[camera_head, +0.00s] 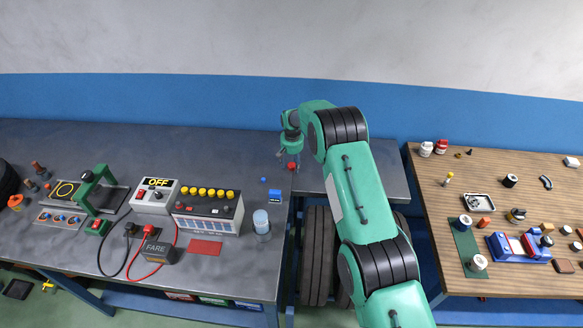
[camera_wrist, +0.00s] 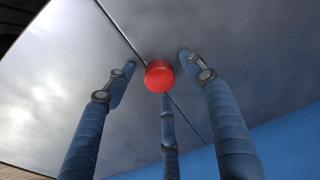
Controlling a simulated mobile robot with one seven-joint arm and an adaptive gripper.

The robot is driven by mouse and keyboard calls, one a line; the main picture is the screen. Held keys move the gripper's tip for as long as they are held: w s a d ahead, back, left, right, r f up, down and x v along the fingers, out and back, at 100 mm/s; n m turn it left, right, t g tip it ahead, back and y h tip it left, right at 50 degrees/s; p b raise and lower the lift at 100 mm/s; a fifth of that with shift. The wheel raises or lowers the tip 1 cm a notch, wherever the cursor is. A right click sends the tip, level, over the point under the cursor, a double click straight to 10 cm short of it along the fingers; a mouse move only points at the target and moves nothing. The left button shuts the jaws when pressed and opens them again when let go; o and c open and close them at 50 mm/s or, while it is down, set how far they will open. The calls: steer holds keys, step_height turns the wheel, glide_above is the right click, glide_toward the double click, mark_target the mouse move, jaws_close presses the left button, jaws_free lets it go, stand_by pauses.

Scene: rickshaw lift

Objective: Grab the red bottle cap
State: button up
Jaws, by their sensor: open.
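The red bottle cap (camera_wrist: 159,76) lies on the grey metal table, beside a dark seam in the tabletop. In the head view the small red cap (camera_head: 292,166) shows near the right end of the grey table, just below my gripper (camera_head: 284,153). In the wrist view my gripper (camera_wrist: 157,75) has its blue-grey fingers spread open, two at the sides and one below the cap in the picture. The cap is between the fingertips, with visible gaps to the two side fingers. The lower finger's tip is close to the cap; I cannot tell if it touches.
A wooden table (camera_head: 430,200) with several small parts is at the right. The tabletop around the cap is clear.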

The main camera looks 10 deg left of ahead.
mark_target(291, 164)
stand_by(0.4)
steer(key=c, duration=0.8)
steer(key=shift+c, duration=0.2)
steer(key=shift+r, duration=0.15)
steer(key=shift+r, duration=1.6)
steer(key=s+d, duration=0.2)
steer(key=s, duration=0.5)
steer(key=s+d+r, duration=0.1)
steer(key=s+d, duration=0.2)
steer(key=s, duration=0.5)
steer(key=shift+s+r+b, duration=0.15)
steer(key=shift+r+b, duration=0.15)
steer(key=shift+a, duration=0.1)
